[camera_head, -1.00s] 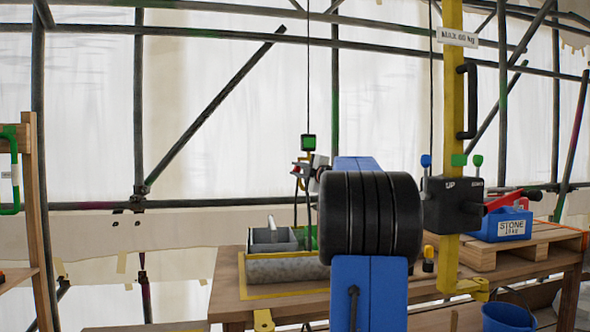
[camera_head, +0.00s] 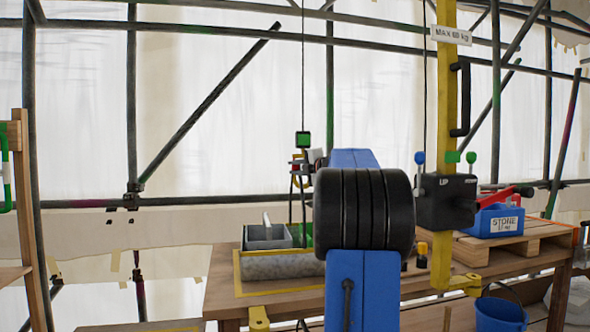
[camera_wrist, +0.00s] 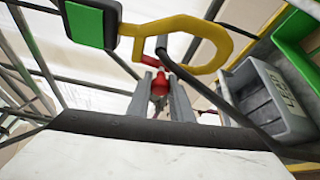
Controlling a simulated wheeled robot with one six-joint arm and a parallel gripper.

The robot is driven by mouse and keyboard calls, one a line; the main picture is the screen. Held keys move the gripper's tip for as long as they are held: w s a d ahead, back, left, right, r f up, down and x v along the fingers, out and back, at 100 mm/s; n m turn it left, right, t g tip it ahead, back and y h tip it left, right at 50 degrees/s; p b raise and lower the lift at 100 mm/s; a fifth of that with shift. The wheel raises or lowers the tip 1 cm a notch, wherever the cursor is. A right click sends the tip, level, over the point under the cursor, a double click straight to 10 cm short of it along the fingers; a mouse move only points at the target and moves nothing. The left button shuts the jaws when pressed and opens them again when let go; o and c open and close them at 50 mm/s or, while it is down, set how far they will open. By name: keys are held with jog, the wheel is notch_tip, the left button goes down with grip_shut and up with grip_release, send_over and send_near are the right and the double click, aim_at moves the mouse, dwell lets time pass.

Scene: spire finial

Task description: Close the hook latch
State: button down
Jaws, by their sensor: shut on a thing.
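The yellow hook (camera_wrist: 226,48) curves across the top of the wrist view, beside a green block (camera_wrist: 91,24). In the head view the green block (camera_head: 303,139) hangs on a line above the hook, which is small and partly crowded there. A red latch piece (camera_wrist: 160,80) lies just below the hook's lower end in the wrist view. My gripper (camera_wrist: 163,90) has its two grey fingers around the red piece and is shut on it. In the head view my gripper (camera_head: 312,160) is beside the hook, partly hidden by my arm. I cannot tell whether the latch spans the hook's mouth.
A dark rod (camera_wrist: 215,97) runs from the hook toward a grey bin (camera_wrist: 262,98) marked LEAD. A green bin (camera_wrist: 300,30) is beside it. A wooden bench (camera_head: 222,295), a yellow post (camera_head: 446,100) with a black control box (camera_head: 446,201) and a blue stone crate (camera_head: 497,222) stand nearby.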

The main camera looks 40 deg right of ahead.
jog(key=shift+f, duration=0.1)
jog(key=c, duration=1.6)
grip_release()
jog(key=shift+s, duration=0.1)
jog(key=s+a, duration=0.1)
jog(key=s, duration=0.4)
jog(key=s+a, duration=0.1)
jog(key=s, duration=0.5)
jog(key=s+a+r, duration=0.1)
jog(key=s, duration=0.5)
jog(key=shift+d, duration=0.1)
